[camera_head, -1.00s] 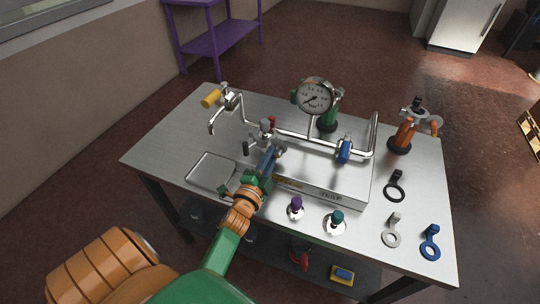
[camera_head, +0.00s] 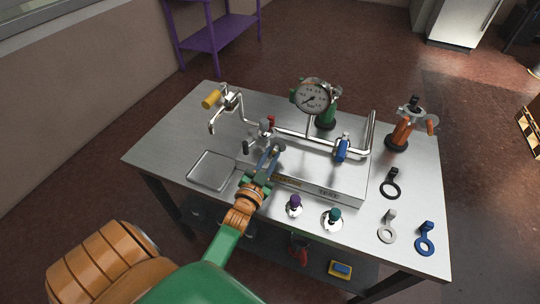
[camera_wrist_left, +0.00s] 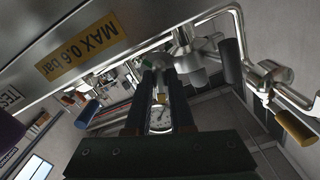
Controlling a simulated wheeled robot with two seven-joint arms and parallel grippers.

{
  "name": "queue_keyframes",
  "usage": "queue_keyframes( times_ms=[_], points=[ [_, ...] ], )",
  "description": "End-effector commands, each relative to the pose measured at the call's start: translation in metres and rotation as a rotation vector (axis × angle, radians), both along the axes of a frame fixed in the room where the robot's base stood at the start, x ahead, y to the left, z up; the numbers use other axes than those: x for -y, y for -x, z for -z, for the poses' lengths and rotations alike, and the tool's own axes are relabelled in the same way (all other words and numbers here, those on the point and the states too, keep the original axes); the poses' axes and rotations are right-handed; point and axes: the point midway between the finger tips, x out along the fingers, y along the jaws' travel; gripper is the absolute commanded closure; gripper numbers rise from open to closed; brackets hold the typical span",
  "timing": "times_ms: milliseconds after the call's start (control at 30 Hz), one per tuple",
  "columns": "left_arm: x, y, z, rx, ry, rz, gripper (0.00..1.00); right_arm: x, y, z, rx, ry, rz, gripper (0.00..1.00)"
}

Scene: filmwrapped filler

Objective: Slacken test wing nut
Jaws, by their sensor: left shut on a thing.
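My left gripper (camera_head: 272,152) reaches over the front edge of the steel test block (camera_head: 330,188), its two dark fingers close together at a grey metal fitting (camera_head: 279,145). The fitting is small, so its wing shape cannot be made out, but the fingers are closed on it. In the left wrist view the gripper (camera_wrist_left: 157,72) points toward the pipework, with a bright metal fitting (camera_wrist_left: 187,62) just right of the fingertips. The fingers partly hide the held part. A pressure gauge (camera_head: 312,97) stands behind on the pipe. My right gripper is out of view.
A shallow tray (camera_head: 191,177) lies left of my gripper. A blue-handled valve (camera_head: 342,147) and red handle (camera_head: 270,121) are on the pipework. Purple (camera_head: 294,201) and teal (camera_head: 334,215) knobs stand in front. Ring-ended parts (camera_head: 425,238) lie at the right on bare tabletop.

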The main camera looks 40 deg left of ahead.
Motion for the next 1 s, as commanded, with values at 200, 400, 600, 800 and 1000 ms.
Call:
queue_keyframes(
  times_ms=[200, 400, 600, 800, 1000],
  points=[
    [0.0002, -0.0008, -0.0021, 0.022, 0.072, 0.001, 1.00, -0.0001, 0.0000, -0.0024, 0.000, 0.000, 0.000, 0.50],
    [0.0003, -0.0009, -0.0022, 0.031, 0.102, 0.001, 1.00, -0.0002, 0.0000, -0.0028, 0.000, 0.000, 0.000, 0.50],
    [0.0002, -0.0009, -0.0022, 0.032, 0.106, 0.000, 1.00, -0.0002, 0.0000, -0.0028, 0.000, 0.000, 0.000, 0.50],
    [0.0001, -0.0010, -0.0024, 0.033, 0.105, 0.001, 1.00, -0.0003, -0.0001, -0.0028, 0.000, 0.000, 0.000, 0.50],
    [0.0002, -0.0007, -0.0016, 0.029, 0.105, 0.000, 0.49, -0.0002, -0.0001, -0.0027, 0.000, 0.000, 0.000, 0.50]
  ],
)
